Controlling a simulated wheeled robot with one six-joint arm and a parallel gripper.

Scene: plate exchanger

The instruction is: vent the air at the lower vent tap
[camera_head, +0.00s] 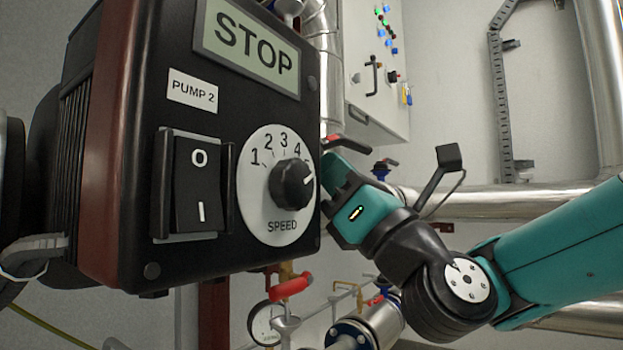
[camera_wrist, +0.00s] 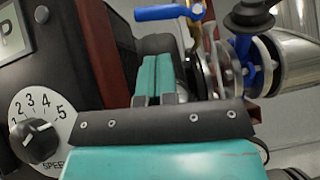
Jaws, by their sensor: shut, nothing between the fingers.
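In the head view, a small brass tap with a red handle (camera_head: 290,287) sits just below the pump box, and another red-and-black lever (camera_head: 345,143) shows above my gripper. In the wrist view, a blue lever on a brass stem (camera_wrist: 168,13) is at the top, beyond my fingers. I cannot tell which of these, if any, is the lower vent tap. My gripper (camera_head: 334,170) is at the right edge of the pump box, which partly hides its tips. In the wrist view my gripper (camera_wrist: 150,70) has its teal fingers together, empty.
The black pump 2 box (camera_head: 190,130), with STOP display, rocker switch and speed knob (camera_head: 293,184), fills the left, close beside my gripper. Silver pipes (camera_head: 500,198) run behind my arm. A grey control cabinet (camera_head: 375,75) hangs behind. A blue valve with flanges (camera_wrist: 246,60) is right of my fingers.

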